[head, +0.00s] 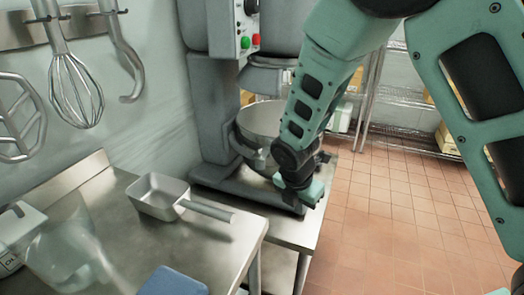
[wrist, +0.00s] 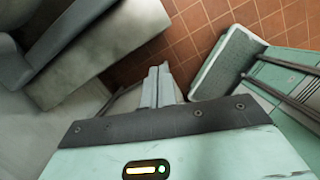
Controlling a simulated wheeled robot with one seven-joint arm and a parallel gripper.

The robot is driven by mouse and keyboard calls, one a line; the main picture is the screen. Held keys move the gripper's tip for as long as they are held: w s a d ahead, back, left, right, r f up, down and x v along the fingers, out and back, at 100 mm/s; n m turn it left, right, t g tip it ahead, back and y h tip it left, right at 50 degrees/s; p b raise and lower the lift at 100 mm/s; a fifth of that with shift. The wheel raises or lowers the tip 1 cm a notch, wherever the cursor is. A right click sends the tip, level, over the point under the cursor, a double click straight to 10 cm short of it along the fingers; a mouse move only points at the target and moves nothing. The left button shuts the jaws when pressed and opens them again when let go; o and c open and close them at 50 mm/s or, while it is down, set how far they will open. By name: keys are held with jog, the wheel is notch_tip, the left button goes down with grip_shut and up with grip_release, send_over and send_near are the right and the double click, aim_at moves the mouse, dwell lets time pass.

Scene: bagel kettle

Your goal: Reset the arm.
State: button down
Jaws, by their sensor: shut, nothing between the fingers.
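My arm shows in the head view, hanging down over the floor side of the steel table. My gripper (wrist: 160,85) points down in the wrist view, with its two fingers together and nothing between them. In the head view the arm's wrist end (head: 300,185) is in front of the mixer's steel bowl (head: 262,118) and just above the low stand's edge. The fingers are hard to make out in the head view.
A large grey mixer (head: 215,105) stands at the table's back. A metal scoop (head: 160,195) lies on the steel table (head: 190,245). A blue block (head: 172,282) is at the front. Whisks (head: 75,85) hang on the wall. The tiled floor (head: 385,220) at right is clear, with wire shelving (head: 405,130) behind.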

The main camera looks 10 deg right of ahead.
jog(key=s+a+r+m+g+y+p, duration=0.1)
jog(key=s+a+r+m+p, duration=0.1)
jog(key=s+r+m, duration=0.7)
jog(key=s+a+r+m+y+p, duration=0.1)
jog(key=s+a+r+m+p, duration=0.1)
jog(key=s+r+m, duration=0.7)
jog(key=s+a, duration=0.1)
jog(key=s, duration=0.5)
jog(key=shift+s+a+r+g+y+p, duration=0.2)
jog(key=shift+s+r+g+y+p, duration=0.05)
jog(key=shift+r+g+y+p, duration=0.15)
jog(key=shift+d, duration=0.15)
